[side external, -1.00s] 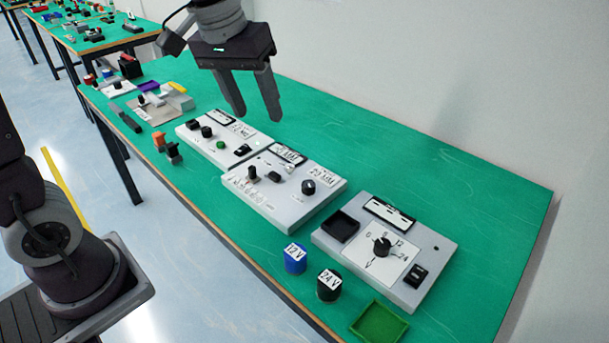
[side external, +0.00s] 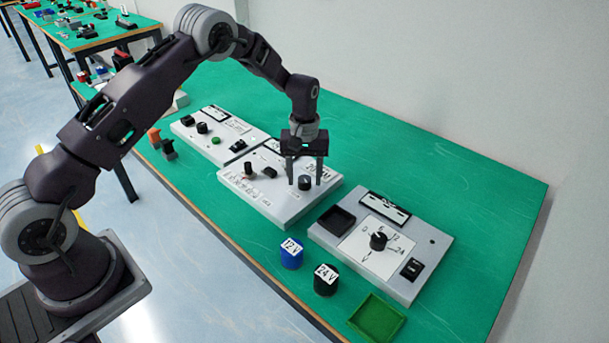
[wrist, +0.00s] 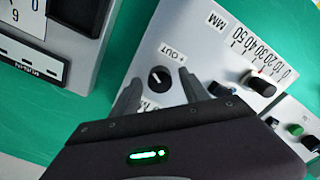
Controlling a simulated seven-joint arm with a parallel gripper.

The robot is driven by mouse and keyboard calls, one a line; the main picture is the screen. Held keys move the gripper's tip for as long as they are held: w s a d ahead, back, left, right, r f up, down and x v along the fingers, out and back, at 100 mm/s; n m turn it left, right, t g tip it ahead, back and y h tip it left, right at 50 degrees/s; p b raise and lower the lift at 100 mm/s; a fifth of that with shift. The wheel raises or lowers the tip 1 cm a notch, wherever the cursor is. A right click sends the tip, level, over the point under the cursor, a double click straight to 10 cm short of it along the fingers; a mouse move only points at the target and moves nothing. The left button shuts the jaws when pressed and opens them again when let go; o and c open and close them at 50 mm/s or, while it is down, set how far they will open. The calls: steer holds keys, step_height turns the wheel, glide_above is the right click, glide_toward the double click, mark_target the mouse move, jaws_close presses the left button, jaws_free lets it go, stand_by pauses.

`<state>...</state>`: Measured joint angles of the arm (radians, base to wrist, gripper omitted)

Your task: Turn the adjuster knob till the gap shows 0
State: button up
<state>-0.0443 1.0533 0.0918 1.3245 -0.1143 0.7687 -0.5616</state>
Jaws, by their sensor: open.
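The middle grey panel (side external: 262,200) carries a round black knob (side external: 305,182) with a white pointer line. In the wrist view the knob (wrist: 159,76) sits beside a "+ OUT" label. My gripper (side external: 305,180) is open and points down, with one finger on either side of the knob; I cannot tell whether they touch it. A scale (wrist: 265,62) marked 0 to 50 "MM" lies on the panel, with a black block (wrist: 260,85) and a thin red mark near it. The panel's display is mostly hidden behind my gripper.
A right-hand panel (side external: 330,235) has a dial and switch. A blue "12 V" cylinder (side external: 291,257), a black "24 V" cylinder (side external: 326,284) and a green tray (side external: 377,318) stand in front. Another panel (side external: 190,135) sits to the left. The green table behind is clear.

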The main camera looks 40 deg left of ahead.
jaws_close()
stand_by(0.3)
steer(key=shift+m, duration=2.9)
jaws_free()
